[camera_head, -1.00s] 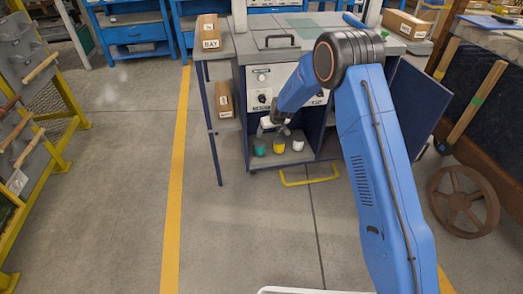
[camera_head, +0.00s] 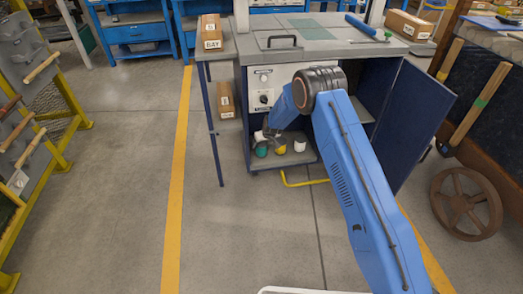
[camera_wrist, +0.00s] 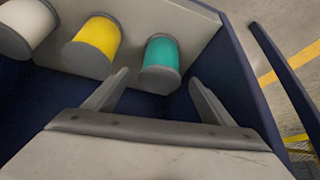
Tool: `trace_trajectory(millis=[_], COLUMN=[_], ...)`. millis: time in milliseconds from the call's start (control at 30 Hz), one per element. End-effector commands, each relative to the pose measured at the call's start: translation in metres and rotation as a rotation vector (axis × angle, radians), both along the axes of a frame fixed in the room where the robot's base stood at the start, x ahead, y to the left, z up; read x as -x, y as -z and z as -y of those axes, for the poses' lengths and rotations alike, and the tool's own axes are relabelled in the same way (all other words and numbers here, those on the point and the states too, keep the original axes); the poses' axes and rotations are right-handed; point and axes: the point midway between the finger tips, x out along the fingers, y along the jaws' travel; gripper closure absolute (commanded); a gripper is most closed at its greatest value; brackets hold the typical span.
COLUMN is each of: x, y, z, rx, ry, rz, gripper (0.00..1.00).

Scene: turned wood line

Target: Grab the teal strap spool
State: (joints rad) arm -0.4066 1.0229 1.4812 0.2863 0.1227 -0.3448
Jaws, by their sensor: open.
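The teal strap spool (camera_wrist: 161,57) has grey end discs and stands on a shelf inside the blue cabinet. In the wrist view it lies ahead of and between the two fingers of my gripper (camera_wrist: 158,85), which are open and apart from it. The teal spool also shows small in the head view (camera_head: 261,150), at the left of the row. A yellow spool (camera_wrist: 95,40) stands beside it, and a white spool (camera_wrist: 27,25) stands beyond the yellow one. In the head view my gripper (camera_head: 268,136) is just by the teal spool, and its fingers are hard to make out.
The cabinet's wall (camera_wrist: 235,75) is close to the finger on the teal side. An open blue door (camera_head: 418,125) stands at the cabinet's right. A yellow handle (camera_head: 305,183) sits low in front. A side table with boxes (camera_head: 212,32) is at the left.

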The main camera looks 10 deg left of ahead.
Motion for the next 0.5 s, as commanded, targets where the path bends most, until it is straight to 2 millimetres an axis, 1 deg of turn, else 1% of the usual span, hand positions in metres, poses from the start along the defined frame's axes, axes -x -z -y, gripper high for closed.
trace_trajectory(millis=[33, 100, 200, 367, 500], x=[-0.003, -0.007, -0.010, -0.013, -0.019], y=[0.008, 0.014, 0.021, 0.026, 0.038], z=[-0.002, -0.004, -0.005, -0.007, -0.010], rx=[0.000, 0.000, 0.000, 0.000, 0.001], ry=[0.000, 0.000, 0.000, 0.000, 0.000], rz=[-0.001, 0.000, -0.001, 0.000, -0.002], gripper=[0.23, 0.23, 0.23, 0.23, 0.23])
